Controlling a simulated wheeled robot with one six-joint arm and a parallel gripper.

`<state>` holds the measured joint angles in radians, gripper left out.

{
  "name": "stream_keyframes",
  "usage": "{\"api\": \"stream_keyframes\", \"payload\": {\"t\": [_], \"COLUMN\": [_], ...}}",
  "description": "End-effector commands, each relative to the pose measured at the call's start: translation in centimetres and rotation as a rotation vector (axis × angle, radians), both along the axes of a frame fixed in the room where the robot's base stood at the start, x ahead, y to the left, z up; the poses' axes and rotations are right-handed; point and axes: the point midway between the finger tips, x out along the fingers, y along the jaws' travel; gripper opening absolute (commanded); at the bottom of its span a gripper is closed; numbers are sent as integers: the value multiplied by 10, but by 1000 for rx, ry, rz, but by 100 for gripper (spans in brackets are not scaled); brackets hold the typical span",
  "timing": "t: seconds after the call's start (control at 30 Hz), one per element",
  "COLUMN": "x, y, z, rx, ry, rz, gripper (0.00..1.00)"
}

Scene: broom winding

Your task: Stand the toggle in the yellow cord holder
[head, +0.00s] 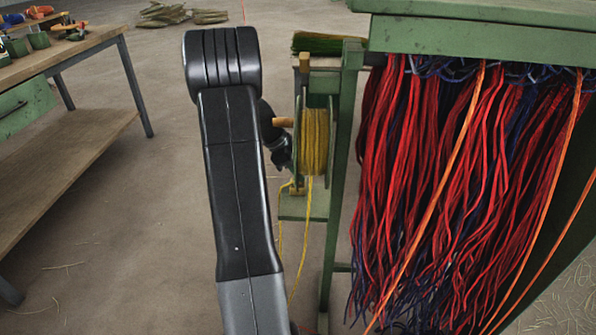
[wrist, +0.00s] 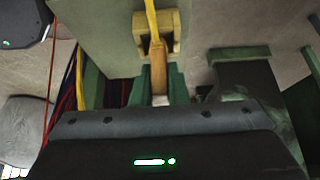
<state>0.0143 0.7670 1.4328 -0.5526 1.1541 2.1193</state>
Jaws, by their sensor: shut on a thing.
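The toggle (wrist: 158,72) is a short wooden peg with the yellow cord (wrist: 151,18) at its far end, seen in the wrist view. My gripper (wrist: 158,88) is shut on it, with a green fingertip on either side. The yellow cord holder (wrist: 137,30) is a pale yellow notched block on a green board. The toggle's far end lines up with its notch; I cannot tell whether it is inside or just in front. In the head view my arm hides the gripper and toggle, and the holder (head: 297,188) is small on the low green shelf.
A spool of yellow cord (head: 314,142) with a wooden handle (head: 283,122) stands above the green shelf (head: 318,205), close beside my arm. Red and blue strands (head: 440,190) hang at right. A workbench (head: 60,50) stands at left, with open floor between.

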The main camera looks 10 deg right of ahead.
Motion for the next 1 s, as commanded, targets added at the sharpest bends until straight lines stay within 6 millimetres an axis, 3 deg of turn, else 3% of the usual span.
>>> {"api": "stream_keyframes", "payload": {"t": [0.67, 0.7, 0.8, 1.0], "x": [0, 0, 0, 1], "y": [0, 0, 0, 3], "z": [-22, -22, -21, -14], "rx": [0, 0, 0, 0], "ry": [0, 0, 0, -1], "rz": [0, 0, 0, 0], "gripper": [0, 16, 32, 35]}}
